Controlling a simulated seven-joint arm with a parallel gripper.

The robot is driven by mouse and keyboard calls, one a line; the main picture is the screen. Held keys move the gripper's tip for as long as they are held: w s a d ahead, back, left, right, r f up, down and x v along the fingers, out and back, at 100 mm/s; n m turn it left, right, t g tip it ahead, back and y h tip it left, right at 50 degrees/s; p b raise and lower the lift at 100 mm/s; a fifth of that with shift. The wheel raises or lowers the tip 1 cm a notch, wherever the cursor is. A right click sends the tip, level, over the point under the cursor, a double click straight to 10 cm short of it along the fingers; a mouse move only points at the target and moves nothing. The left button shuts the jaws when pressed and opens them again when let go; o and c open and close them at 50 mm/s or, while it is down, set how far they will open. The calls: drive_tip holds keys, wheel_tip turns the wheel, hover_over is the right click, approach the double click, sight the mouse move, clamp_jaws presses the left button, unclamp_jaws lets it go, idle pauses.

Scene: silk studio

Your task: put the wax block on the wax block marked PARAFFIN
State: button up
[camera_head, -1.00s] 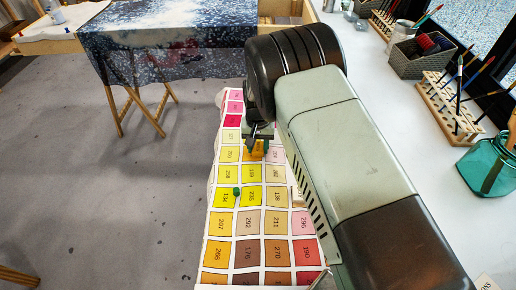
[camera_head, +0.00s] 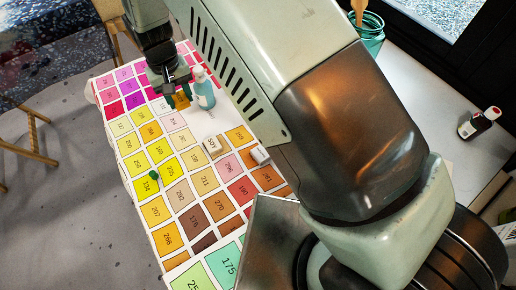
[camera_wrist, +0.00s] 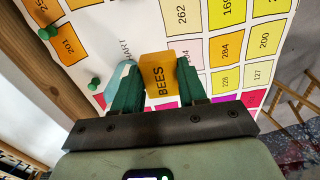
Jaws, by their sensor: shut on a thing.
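My gripper (camera_head: 178,96) is shut on an orange-yellow wax block (camera_head: 182,102), held over the colour chart just left of a blue bottle. In the wrist view the block (camera_wrist: 160,78) reads "BEES" and sits between the two green fingers (camera_wrist: 157,66). A pale wax block marked "SOY" (camera_head: 214,146) lies on the chart, below and right of my gripper in the head view. A whitish block (camera_head: 260,155) lies further right, partly beside my arm; its marking is not legible. I can read PARAFFIN on nothing in view.
A blue bottle with a white cap (camera_head: 203,90) stands close to the right of the held block. A green pushpin (camera_head: 153,175) is on the colour chart (camera_head: 160,222). The chart's left side is mostly clear.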

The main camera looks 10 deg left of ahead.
drive_tip(key=d+r, duration=0.1)
drive_tip(key=d, duration=1.2)
drive_tip(key=r, duration=0.1)
hover_over(262, 154)
drive_tip(key=shift+n, duration=0.3)
wheel_tip(262, 154, down, 5)
drive_tip(key=shift+s+r, duration=0.1)
drive_tip(key=shift+s, duration=0.05)
drive_tip(key=shift+f, duration=2.4)
drive_tip(key=o, duration=1)
drive_tip(key=shift+f, duration=0.1)
drive_tip(key=shift+o, duration=0.2)
